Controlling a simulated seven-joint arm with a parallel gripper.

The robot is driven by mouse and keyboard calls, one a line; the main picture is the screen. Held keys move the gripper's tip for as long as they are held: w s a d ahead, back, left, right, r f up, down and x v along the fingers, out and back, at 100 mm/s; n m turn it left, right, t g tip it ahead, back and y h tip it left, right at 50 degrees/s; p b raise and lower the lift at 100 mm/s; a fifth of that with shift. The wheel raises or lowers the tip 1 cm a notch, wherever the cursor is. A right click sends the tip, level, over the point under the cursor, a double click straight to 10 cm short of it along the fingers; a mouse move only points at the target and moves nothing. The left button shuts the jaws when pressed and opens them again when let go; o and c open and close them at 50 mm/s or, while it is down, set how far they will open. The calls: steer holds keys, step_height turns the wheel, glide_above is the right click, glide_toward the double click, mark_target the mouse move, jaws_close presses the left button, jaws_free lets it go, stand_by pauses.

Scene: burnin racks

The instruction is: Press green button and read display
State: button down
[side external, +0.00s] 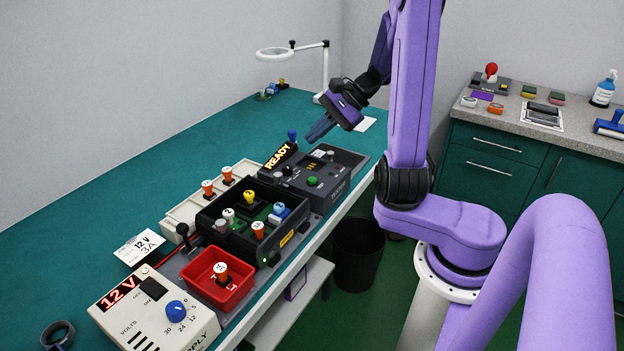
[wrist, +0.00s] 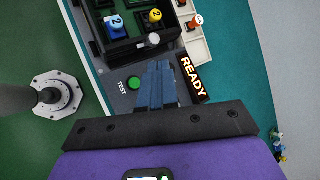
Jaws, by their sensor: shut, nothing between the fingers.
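The green button (side external: 313,181) sits on the dark grey tester panel (side external: 335,172). In the wrist view the green button (wrist: 134,83) is beside the word TEST, just left of my fingers. The display (side external: 279,157) stands at the panel's back edge and reads READY in lit yellow letters; it also shows in the wrist view (wrist: 192,77). My gripper (side external: 318,131) is shut and empty, above the panel and apart from the button. In the wrist view its blue fingers (wrist: 158,72) lie together between button and display.
A black rack (side external: 262,247) with several numbered plugs adjoins the panel. A red tray (side external: 216,292) and a power supply (side external: 155,310) reading 12 V stand at the front. A beige holder (side external: 185,216) lies behind the rack. A magnifier lamp (side external: 275,53) stands at the back.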

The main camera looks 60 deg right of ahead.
mark_target(316, 179)
steer(key=shift+f, duration=0.1)
steer(key=shift+f, duration=4.35)
steer(key=shift+f, duration=0.1)
steer(key=shift+f, duration=0.3)
steer(key=shift+f, duration=0.4)
steer(key=shift+r, duration=0.85)
steer(key=shift+r, duration=0.1)
